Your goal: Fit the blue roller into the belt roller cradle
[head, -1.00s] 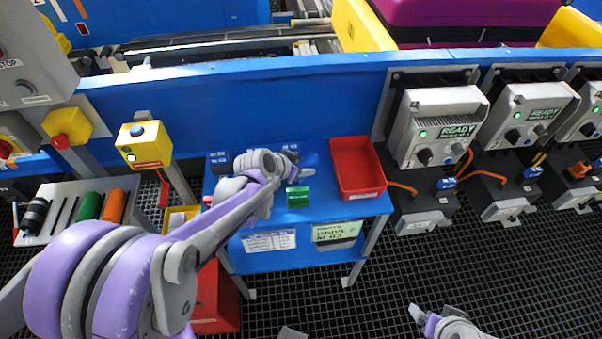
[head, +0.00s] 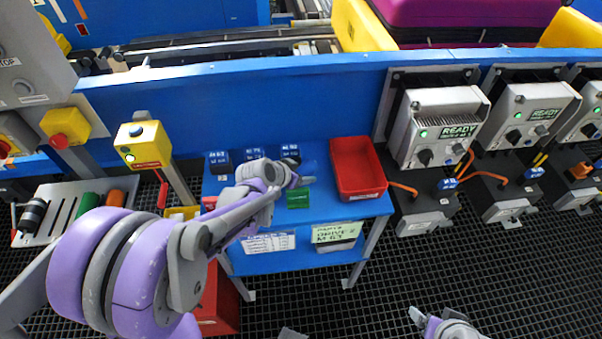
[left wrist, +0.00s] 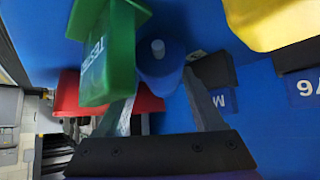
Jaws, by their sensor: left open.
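The blue roller (head: 309,168) lies on the blue table and is partly hidden by my left gripper (head: 298,181). In the left wrist view its round end with a pale stub (left wrist: 160,62) shows between the two open fingers (left wrist: 160,88). I cannot tell whether a finger touches it. A grey slotted rack (head: 62,222) at the left holds black, green and orange rollers; I cannot tell if this is the belt roller cradle. My right gripper (head: 432,318) is at the bottom edge, away from the table, and its jaw state is unclear.
A green block (head: 298,197) stands close to my left gripper; it also shows in the left wrist view (left wrist: 122,60). A red tray (head: 383,190) is to the right. Small labelled blue blocks (head: 217,158) stand along the table's back. A yellow button box (head: 143,144) stands left of the table.

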